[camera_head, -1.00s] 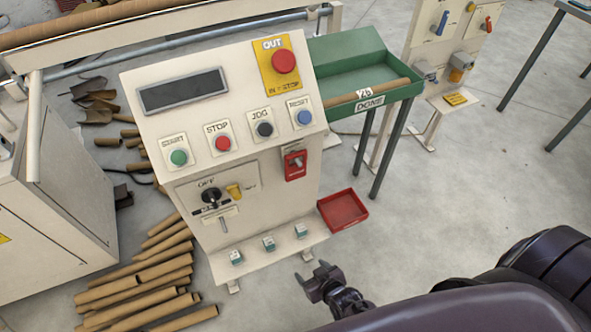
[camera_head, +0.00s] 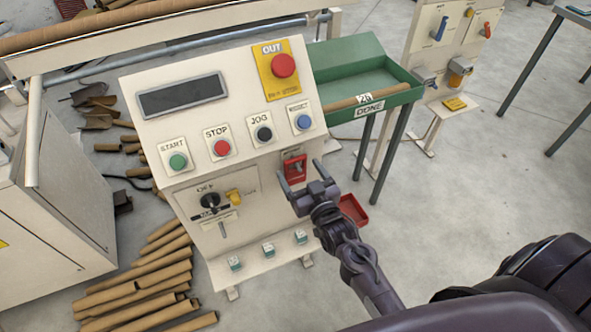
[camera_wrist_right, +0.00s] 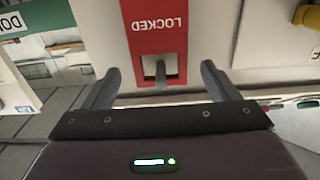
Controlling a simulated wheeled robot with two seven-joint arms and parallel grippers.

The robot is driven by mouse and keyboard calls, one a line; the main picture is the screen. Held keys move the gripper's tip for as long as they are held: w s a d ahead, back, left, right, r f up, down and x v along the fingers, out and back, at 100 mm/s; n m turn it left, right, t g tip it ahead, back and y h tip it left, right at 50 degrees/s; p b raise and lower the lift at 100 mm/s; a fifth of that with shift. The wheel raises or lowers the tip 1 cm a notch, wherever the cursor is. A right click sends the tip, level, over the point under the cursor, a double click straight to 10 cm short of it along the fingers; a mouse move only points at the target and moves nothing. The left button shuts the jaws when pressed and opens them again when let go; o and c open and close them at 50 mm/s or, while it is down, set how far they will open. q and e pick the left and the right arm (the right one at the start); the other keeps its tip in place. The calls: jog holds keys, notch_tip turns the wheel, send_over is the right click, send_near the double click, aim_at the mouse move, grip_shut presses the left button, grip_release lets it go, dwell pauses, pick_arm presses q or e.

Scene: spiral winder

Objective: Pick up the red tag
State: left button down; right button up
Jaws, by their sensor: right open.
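The red tag (camera_head: 293,161) is on the right side of the cream control cabinet's front, below the sloped button panel. In the right wrist view the red tag (camera_wrist_right: 157,32) reads LOCKED upside down, with a grey peg in a recess at its lower end. My right gripper (camera_head: 299,170) is open in front of the tag. In the wrist view its fingers (camera_wrist_right: 160,68) stand apart on either side of the peg, with nothing held between them. Contact with the tag cannot be made out. My left gripper is not in view.
The cabinet's sloped panel (camera_head: 220,120) carries several buttons and a yellow OUT plate (camera_head: 280,82). A key switch (camera_head: 209,200) is left of the tag. A green DONE tray (camera_head: 362,62) stands right. A red tray (camera_head: 353,209) lies low behind my arm. Cardboard tubes (camera_head: 150,290) lie on the floor.

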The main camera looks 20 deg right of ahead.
jog(key=shift+w+f, duration=0.1)
jog(key=shift+w, duration=0.85)
jog(key=c, duration=1.1)
jog(key=shift+r, duration=0.3)
jog(key=s, duration=0.6)
jog(key=s+b, duration=0.1)
jog(key=s, duration=0.5)
jog(key=s+r+b, duration=0.1)
jog(key=s, duration=0.5)
jog(key=shift+d, duration=0.25)
